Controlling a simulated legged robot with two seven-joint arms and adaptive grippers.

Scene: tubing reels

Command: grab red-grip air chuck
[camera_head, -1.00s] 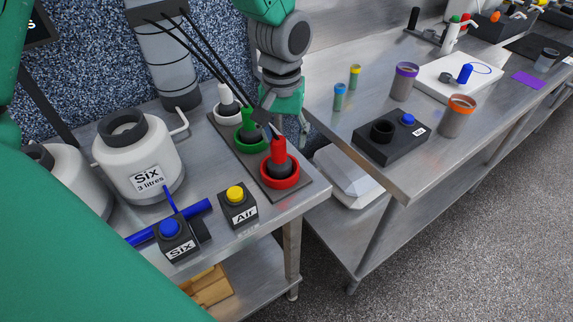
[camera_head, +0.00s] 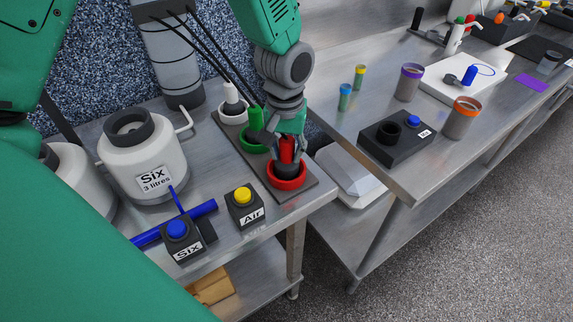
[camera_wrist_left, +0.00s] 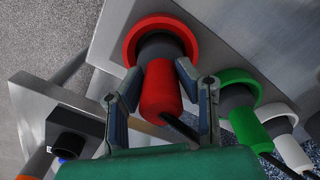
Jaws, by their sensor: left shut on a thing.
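The red-grip air chuck (camera_head: 287,152) stands upright in its red ring holder (camera_head: 287,183) at the front end of a dark plate. My left gripper (camera_head: 286,158) comes down on it from above, its fingers on either side of the red grip. In the left wrist view the red grip (camera_wrist_left: 161,88) lies between the fingers of my gripper (camera_wrist_left: 158,76), which is shut on it. The chuck's dark lower part still sits inside the red ring (camera_wrist_left: 135,32). My right gripper is not in view.
Green (camera_head: 256,120) and white (camera_head: 234,95) chucks stand in rings behind the red one, with black hoses running above. An Air button box (camera_head: 245,208) and a Six button box (camera_head: 180,242) lie to the left. A gap separates this bench from the right-hand bench (camera_head: 420,160).

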